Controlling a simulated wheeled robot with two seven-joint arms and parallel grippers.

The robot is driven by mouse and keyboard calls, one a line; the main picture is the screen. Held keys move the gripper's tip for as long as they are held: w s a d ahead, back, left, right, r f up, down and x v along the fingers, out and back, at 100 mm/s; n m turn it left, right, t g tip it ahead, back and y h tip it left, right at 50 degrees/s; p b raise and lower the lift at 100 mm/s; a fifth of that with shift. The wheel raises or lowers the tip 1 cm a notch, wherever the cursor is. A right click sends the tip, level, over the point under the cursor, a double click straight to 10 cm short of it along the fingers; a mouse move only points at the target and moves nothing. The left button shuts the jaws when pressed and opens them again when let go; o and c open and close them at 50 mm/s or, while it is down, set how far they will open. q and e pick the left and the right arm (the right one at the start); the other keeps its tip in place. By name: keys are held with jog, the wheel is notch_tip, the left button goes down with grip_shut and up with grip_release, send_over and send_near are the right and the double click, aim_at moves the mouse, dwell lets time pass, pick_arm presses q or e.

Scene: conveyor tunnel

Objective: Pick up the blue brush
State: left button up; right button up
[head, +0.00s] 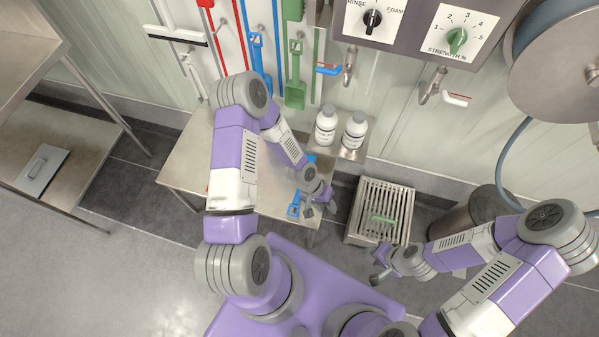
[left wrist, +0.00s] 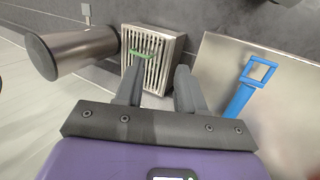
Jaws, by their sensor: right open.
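A blue tool with a looped grip (head: 294,211) lies on the steel table; its far end is hidden behind my left arm in the head view. In the left wrist view, its blue handle (left wrist: 250,84) lies to the right of my fingers. Its shaft runs out of sight, so I cannot tell whether it ends in a brush head. My left gripper (head: 320,207) is open and empty near the table's right edge, apart from the blue handle. Its spread fingers (left wrist: 158,90) show in the wrist view. My right gripper (head: 378,275) is open, low in front of the floor grate.
Two white bottles (head: 340,131) stand on a small shelf near the wall. A floor grate (head: 358,229) with a green handle (head: 382,219) on it lies right of the table (head: 178,172). A metal drum (head: 470,215) stands farther right. Blue (head: 258,55) and green (head: 295,75) tools hang behind.

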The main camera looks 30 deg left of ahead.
pick_arm(q)
jog(key=w+a+f+y+b, duration=0.1)
jog(key=w+a+f, duration=0.1)
jog(key=a, duration=0.3)
jog(key=w+a+f+y, duration=0.1)
jog(key=w+a+f, duration=0.1)
jog(key=a, duration=0.3)
jog(key=w+a+f+y+b, duration=0.1)
jog(key=w+a+f, duration=0.2)
jog(key=w+a, duration=0.1)
jog(key=shift+w+a+b, duration=0.2)
jog(key=shift+a+b, duration=0.15)
jog(key=shift+a, duration=0.1)
jog(key=b+x, duration=0.1)
jog(key=x, duration=0.1)
jog(key=b+x, duration=0.1)
jog(key=x, duration=0.4)
jog(key=shift+w+a+f+b, duration=0.15)
jog(key=shift+a+f+b, duration=0.1)
jog(key=shift+b, duration=0.15)
grip_shut()
